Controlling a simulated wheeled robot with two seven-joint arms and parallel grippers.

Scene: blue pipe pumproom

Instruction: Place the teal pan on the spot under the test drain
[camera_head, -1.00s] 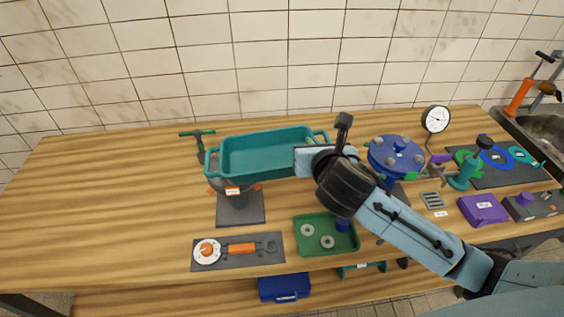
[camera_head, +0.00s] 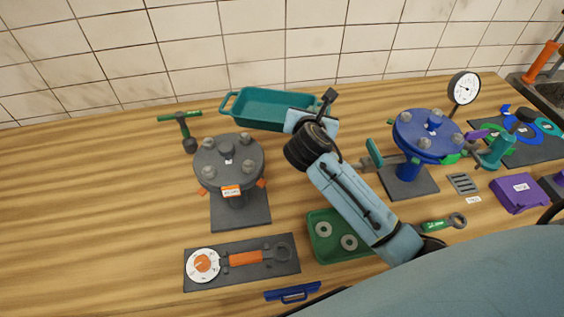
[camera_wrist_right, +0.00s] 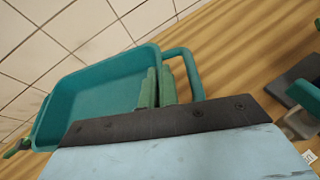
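The teal pan (camera_head: 268,108) is behind the grey flanged unit, near the tiled wall; I cannot tell whether it touches the table. In the right wrist view the pan (camera_wrist_right: 95,95) reaches up to my fingers, with its looped handle (camera_wrist_right: 190,72) just beyond. My right gripper (camera_wrist_right: 158,88) is shut on the pan's right end wall, one finger on each side; in the head view its fingertips are hidden. A teal lever on a grey fitting (camera_head: 374,153) sticks out left of the blue flanged unit (camera_head: 430,135); no drain or spot is clearly marked. My left gripper is out of view.
The grey flanged unit (camera_head: 228,160) stands in front of the pan, with a green T-handle tool (camera_head: 182,125) to its left. A green tray with rings (camera_head: 322,240) lies under my right arm. A gauge (camera_head: 463,88) stands at right. The table's left is clear.

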